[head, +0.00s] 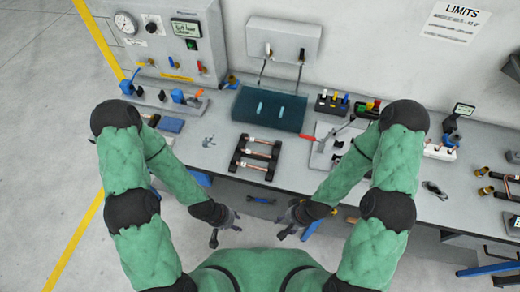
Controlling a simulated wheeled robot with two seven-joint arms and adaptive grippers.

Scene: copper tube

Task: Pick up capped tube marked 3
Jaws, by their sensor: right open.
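Several copper tubes (258,154) lie across a black rack (235,164) at the front of the bench in the head view. They are too small to read any number or to tell which is capped. My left gripper (225,234) is in front of the bench edge, below and left of the rack, with its fingers apart and nothing seen between them. My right gripper (294,234) is below and right of the rack, also in front of the edge. It is open and empty. Neither gripper touches a tube.
A pressure panel (160,40) stands at the back left. Small blue and black fittings lie left of the rack.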

